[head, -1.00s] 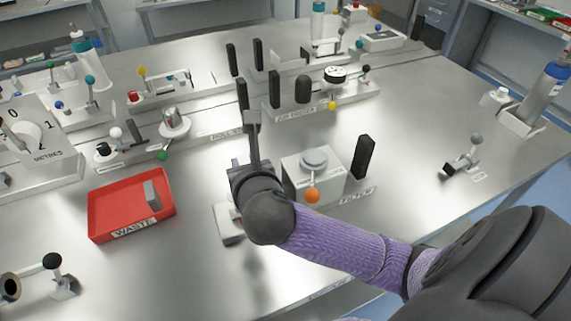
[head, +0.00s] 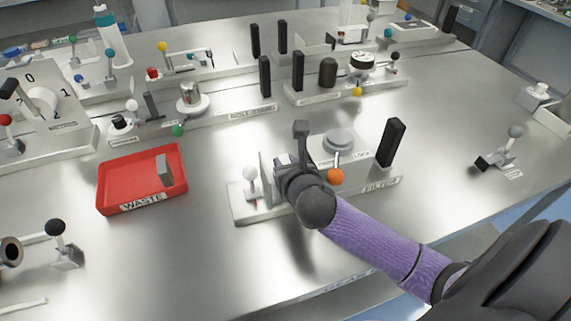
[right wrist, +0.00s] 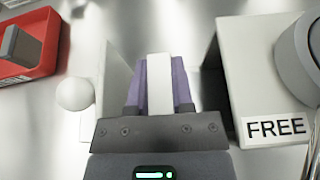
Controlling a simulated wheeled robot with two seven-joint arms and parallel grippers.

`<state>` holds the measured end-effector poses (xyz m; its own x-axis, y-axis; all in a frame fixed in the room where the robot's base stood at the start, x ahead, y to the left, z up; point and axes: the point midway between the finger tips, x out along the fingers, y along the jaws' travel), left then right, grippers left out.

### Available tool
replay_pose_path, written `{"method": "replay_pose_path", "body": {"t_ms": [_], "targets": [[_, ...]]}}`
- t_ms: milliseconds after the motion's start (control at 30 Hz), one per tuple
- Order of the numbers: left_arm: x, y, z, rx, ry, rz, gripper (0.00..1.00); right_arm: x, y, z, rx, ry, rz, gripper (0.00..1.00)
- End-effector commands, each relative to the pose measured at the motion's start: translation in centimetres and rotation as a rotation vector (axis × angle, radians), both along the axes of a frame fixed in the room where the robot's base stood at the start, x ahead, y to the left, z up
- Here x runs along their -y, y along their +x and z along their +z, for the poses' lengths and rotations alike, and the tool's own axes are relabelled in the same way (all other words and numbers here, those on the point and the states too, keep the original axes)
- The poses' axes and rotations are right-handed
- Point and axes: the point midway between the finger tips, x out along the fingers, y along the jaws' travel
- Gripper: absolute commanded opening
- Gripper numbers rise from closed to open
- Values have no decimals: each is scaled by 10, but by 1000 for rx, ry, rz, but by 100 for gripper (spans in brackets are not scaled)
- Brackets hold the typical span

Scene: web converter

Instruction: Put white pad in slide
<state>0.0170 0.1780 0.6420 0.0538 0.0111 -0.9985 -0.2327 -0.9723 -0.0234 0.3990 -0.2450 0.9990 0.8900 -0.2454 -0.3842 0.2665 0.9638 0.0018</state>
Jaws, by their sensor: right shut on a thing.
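The white pad (right wrist: 159,84) is a narrow white block held between the purple fingers of my right gripper (right wrist: 160,100). In the head view my right gripper (head: 284,161) is over the filter station's base (head: 250,212), and the pad is hidden or too small to tell there. The right wrist view shows the gripper and pad between an upright pale plate (right wrist: 113,80) on the left and a white box marked FREE (right wrist: 238,70) on the right, with gaps on both sides. How deep the pad sits cannot be told. My left gripper is out of view.
A round grey knob (head: 339,139) tops the box, with an orange ball handle (head: 336,176) in front. A black post (head: 391,143) stands to the right. A white ball lever (head: 251,175) is left of the plate. A red waste tray (head: 115,200) holds a grey block.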

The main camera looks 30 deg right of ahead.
Motion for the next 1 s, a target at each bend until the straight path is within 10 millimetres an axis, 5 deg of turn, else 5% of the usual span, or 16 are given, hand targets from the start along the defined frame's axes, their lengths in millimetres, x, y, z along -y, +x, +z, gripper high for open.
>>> {"method": "replay_pose_path", "body": {"t_ms": [67,100,267,633,1000], "targets": [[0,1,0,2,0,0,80,0,0,-1,0,0,0,0],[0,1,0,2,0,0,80,0,0,-2,0,-1,0,31],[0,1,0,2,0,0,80,0,0,-1,1,0,0,64],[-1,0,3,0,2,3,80,-2,-5,4,1,-1,1,64],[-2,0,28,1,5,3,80,-22,-78,37,-1,-1,2,64]]}}
